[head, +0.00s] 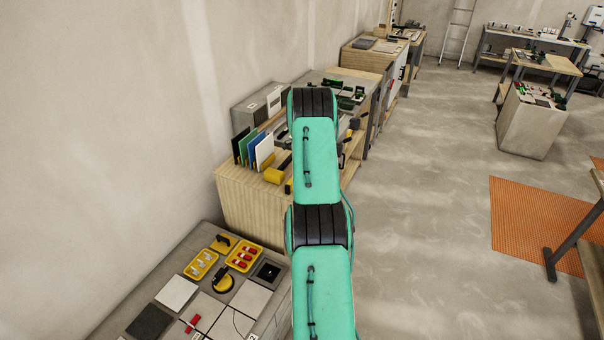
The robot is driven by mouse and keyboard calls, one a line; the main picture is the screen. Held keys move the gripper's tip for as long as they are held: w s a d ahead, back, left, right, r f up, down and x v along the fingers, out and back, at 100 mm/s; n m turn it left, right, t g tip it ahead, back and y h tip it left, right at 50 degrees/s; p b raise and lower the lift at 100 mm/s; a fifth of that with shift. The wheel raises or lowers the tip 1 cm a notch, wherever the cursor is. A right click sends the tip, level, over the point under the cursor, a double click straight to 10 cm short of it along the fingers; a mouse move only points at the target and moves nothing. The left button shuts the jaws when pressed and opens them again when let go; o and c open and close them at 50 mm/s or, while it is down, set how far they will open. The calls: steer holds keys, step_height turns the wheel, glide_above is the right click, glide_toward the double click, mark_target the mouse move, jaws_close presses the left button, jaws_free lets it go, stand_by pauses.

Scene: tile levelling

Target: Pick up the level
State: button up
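I cannot pick out the level for certain. A yellow tool (277,174) with a dark part lies on the wooden cabinet (248,205), just left of my arm. It is too small and partly covered to say whether it is the level. My green arm stretches up the middle of the head view and hides part of the cabinet top. My gripper cannot be made out behind the arm, so its hold is not shown.
Upright coloured panels (257,148) stand on the cabinet. At the lower left, a grey worktop holds tiles (176,292), yellow trays (244,256) and a red-handled tool (193,322). More benches line the wall beyond. An orange mat (530,225) lies right; the floor between is clear.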

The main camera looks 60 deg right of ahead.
steer(key=shift+f, duration=0.1)
stand_by(0.5)
jaws_close()
